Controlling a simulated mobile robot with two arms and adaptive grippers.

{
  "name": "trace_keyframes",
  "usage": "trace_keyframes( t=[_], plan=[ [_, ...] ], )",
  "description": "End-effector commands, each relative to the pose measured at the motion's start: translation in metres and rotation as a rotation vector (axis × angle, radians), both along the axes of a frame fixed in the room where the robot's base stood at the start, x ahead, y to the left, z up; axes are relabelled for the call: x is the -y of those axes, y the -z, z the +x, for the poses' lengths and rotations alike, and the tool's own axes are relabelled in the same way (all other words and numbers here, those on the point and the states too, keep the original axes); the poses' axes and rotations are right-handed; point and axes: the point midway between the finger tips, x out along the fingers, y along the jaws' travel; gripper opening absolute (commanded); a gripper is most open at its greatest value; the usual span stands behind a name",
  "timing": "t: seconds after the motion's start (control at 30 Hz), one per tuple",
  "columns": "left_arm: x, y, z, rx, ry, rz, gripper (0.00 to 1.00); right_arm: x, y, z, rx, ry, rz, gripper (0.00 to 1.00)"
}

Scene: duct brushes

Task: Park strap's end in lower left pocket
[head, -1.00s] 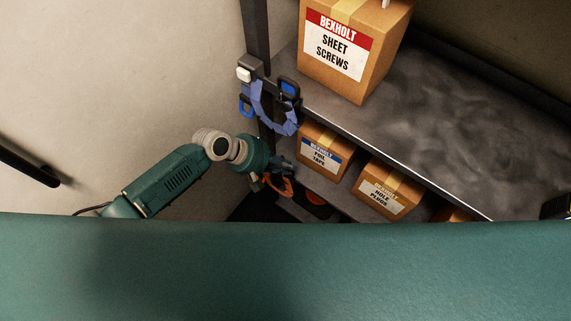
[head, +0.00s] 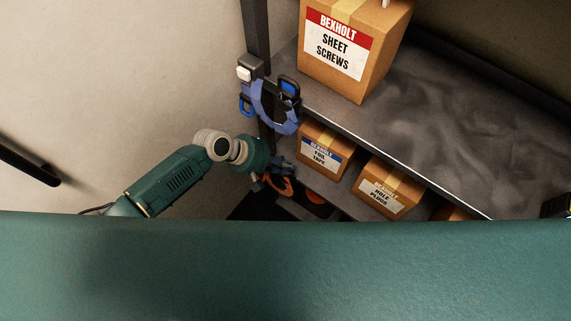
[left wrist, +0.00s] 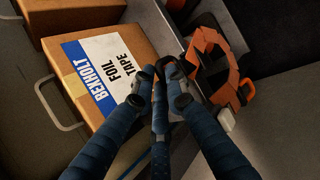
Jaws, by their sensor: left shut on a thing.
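The orange strap (left wrist: 214,48) curves in a loop at the shelf's post side in the left wrist view; it also shows small in the head view (head: 286,187). My left gripper (left wrist: 160,82) is shut on the strap's dark end, just beside the foil tape box. In the head view my left gripper (head: 281,170) is below the blue strap and partly hidden by its own wrist. The blue strap (head: 270,112) hangs in a loop on the dark post. I cannot make out the lower left pocket. My right gripper is not in view.
The foil tape box (left wrist: 105,65) stands close to my left fingers. A hole plugs box (head: 385,192) stands farther right on the lower shelf. A sheet screws box (head: 345,55) stands on the upper shelf (head: 450,120), otherwise largely bare. A dark post (head: 256,35) rises on the left.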

Motion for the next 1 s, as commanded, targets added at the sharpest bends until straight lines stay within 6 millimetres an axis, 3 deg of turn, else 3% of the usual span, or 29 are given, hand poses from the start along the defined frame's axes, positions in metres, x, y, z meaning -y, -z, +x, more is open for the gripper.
trace_keyframes(
  t=[0.97,1.0],
  plan=[
    [0.001,0.02,0.0,-0.001,-0.001,-0.002,0.0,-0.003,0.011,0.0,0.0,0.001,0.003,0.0],
    [0.0,0.02,0.0,0.0,-0.001,-0.001,0.14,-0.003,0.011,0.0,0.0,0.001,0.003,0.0]
  ],
)
